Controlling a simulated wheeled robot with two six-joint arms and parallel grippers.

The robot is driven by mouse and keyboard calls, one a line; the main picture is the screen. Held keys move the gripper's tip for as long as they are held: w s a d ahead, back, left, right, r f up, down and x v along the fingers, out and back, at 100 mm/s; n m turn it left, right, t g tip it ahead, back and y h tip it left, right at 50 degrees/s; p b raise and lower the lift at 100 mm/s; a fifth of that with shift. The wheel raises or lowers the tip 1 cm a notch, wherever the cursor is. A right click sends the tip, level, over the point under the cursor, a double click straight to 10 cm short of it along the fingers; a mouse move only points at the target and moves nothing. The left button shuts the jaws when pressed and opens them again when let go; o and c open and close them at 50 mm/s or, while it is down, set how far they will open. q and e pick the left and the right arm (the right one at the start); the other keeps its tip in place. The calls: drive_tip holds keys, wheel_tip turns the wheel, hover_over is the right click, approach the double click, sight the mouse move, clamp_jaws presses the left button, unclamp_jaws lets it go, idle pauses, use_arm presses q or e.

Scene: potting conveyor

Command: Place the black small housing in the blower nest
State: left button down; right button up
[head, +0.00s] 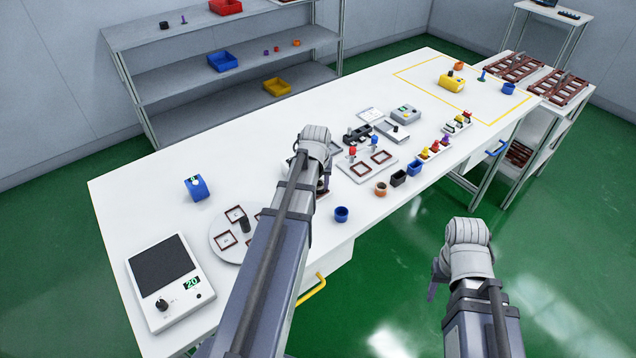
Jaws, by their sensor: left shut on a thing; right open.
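A small black open-topped housing (399,178) stands on the white table, in a row between a brown-orange cup and a blue housing. My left gripper (322,187) points down over the table, left of the plate with dark red square frames (360,176). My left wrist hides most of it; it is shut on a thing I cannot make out. My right gripper (433,291) is open and empty, off the table's front edge above the green floor. I cannot tell which fixture is the blower nest; a black fixture (357,134) stands behind the framed plate.
A blue cup (341,214) and a brown-orange cup (381,189) stand near the front edge. A round plate (221,254) with red frames and a black piece lies left of my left arm. A scale-like device (166,312) is at the left end. The back left table is mostly clear.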

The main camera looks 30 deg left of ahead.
sight(317, 196)
use_arm(q)
drive_tip(key=shift+s+d+f+b, duration=0.25)
drive_tip(key=shift+s+f+b, duration=0.15)
drive_tip(key=shift+b, duration=0.25)
drive_tip(key=c, duration=0.6)
unclamp_jaws()
drive_tip(key=shift+f, duration=0.1)
drive_tip(key=o, duration=0.3)
drive_tip(key=shift+w+r+p, duration=0.1)
drive_tip(key=shift+r+p, duration=0.65)
drive_tip(key=shift+p, duration=0.25)
drive_tip(key=p+v, duration=0.6)
drive_tip(key=v, duration=0.1)
drive_tip(key=shift+a, duration=0.15)
